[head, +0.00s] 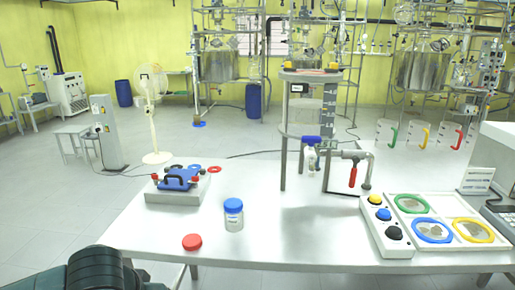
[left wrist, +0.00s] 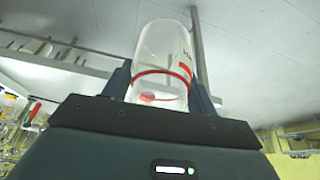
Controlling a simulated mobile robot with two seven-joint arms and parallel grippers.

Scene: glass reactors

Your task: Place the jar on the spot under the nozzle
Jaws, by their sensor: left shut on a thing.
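In the left wrist view my left gripper (left wrist: 160,88) is shut on a clear jar (left wrist: 163,48) with red markings and a red ring. The held jar does not show in the head view. There, a grey pipe nozzle (head: 366,184) with a red handle (head: 353,177) hangs over the table's right half. A dark-outlined spot (head: 343,192) lies on the table by it, partly hidden by the pipe and handle. My right gripper is not in view.
A button panel (head: 385,222) and a tray of coloured rings (head: 440,212) are right. The front middle is clear.

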